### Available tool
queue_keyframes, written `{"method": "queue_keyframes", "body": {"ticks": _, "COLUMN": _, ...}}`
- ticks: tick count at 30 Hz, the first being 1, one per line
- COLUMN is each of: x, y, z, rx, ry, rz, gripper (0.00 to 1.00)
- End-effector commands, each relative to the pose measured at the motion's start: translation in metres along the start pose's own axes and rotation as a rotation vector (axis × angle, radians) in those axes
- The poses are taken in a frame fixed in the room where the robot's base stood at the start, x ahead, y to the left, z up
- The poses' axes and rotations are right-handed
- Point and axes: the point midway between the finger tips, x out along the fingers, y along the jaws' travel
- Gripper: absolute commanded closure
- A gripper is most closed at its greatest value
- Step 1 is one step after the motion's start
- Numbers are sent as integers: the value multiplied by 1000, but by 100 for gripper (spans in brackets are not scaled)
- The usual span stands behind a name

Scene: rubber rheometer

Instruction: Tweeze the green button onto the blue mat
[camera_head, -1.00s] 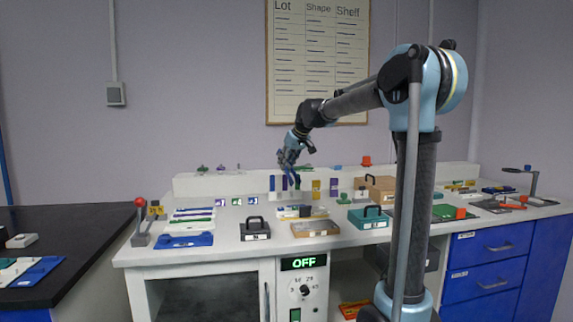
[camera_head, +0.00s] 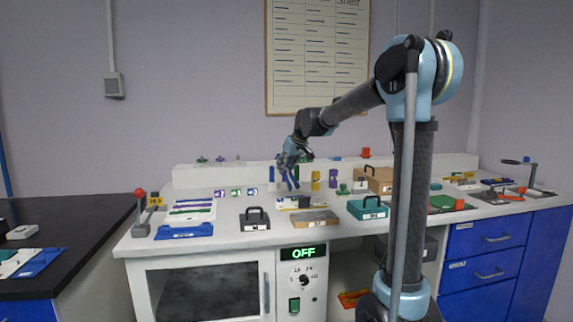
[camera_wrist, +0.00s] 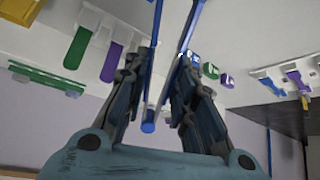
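My gripper (camera_head: 290,172) is over the back of the white bench, in front of the raised ledge. In the wrist view, blue tweezers (camera_wrist: 148,127) lie between its fingers (camera_wrist: 165,60), which appear to press on both arms. Their two arms spread in a V away from the palm. In the head view the blue prongs point down below the gripper. A flat blue mat-like piece (camera_head: 183,232) lies at the bench's front left. Another blue piece (camera_head: 42,262) lies on the black bench. I cannot single out the green button.
Black-handled boxes, one dark (camera_head: 255,220) and one teal (camera_head: 366,210), stand along the bench front. A wooden tray (camera_head: 314,217) lies between them. A red-knobbed lever (camera_head: 140,215) stands at the left corner. Coloured strips (camera_wrist: 80,48) hang near the gripper.

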Motion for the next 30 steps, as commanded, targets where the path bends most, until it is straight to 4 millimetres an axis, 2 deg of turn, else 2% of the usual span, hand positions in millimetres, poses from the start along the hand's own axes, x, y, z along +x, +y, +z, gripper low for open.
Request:
{"method": "queue_keyframes", "body": {"ticks": 15, "x": 28, "y": 0, "z": 22, "rx": 0, "ry": 0, "rz": 0, "gripper": 78}}
{"method": "queue_keyframes", "body": {"ticks": 29, "x": 32, "y": 0, "z": 25, "rx": 1, "ry": 0, "rz": 1, "gripper": 78}}
{"method": "queue_keyframes", "body": {"ticks": 30, "x": 32, "y": 0, "z": 25, "rx": 1, "ry": 0, "rz": 1, "gripper": 80}}
